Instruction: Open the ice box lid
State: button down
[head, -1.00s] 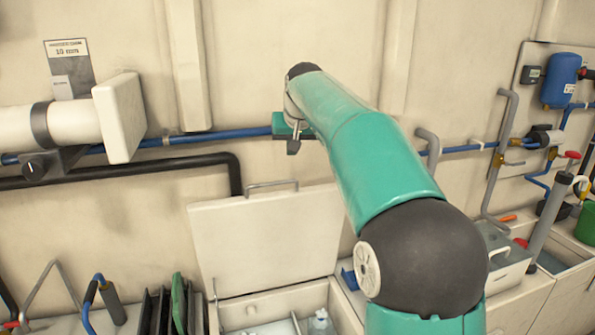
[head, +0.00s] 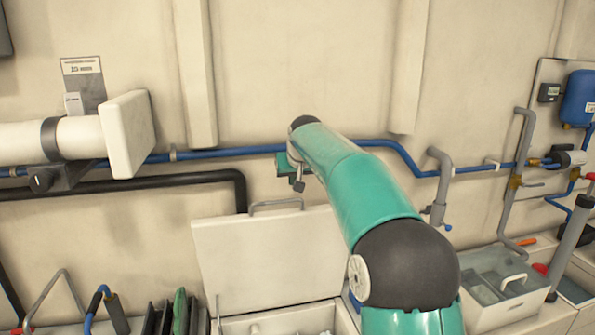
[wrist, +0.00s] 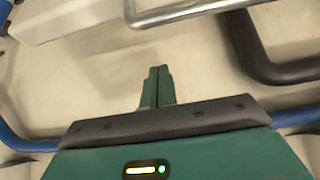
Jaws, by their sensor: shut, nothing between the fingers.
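The ice box lid (head: 262,262) is a white panel standing raised against the wall in the head view. A grey bar handle (head: 277,203) runs along its top edge. Below the lid, the open ice box (head: 236,328) shows its pale inside, cut off by the bottom of the picture. My gripper is above the lid handle, near the wall, partly hidden by my arm in the head view. In the wrist view my gripper (wrist: 157,72) is shut with nothing between its green fingers. The metal handle (wrist: 185,12) shows ahead, apart from the fingertips.
A blue pipe (head: 225,152) and a black pipe (head: 120,184) run along the wall close to my gripper. A white cylinder (head: 25,135) juts out at left. A clear-lidded box (head: 500,280) stands at right. Green and black panels (head: 178,315) stand left of the ice box.

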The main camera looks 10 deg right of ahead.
aim_at(296, 209)
jog(key=shift+s+f, duration=0.55)
jog(key=shift+s, duration=0.3)
jog(key=shift+s+f, duration=0.4)
jog(key=shift+s, duration=0.45)
jog(key=shift+w, duration=0.1)
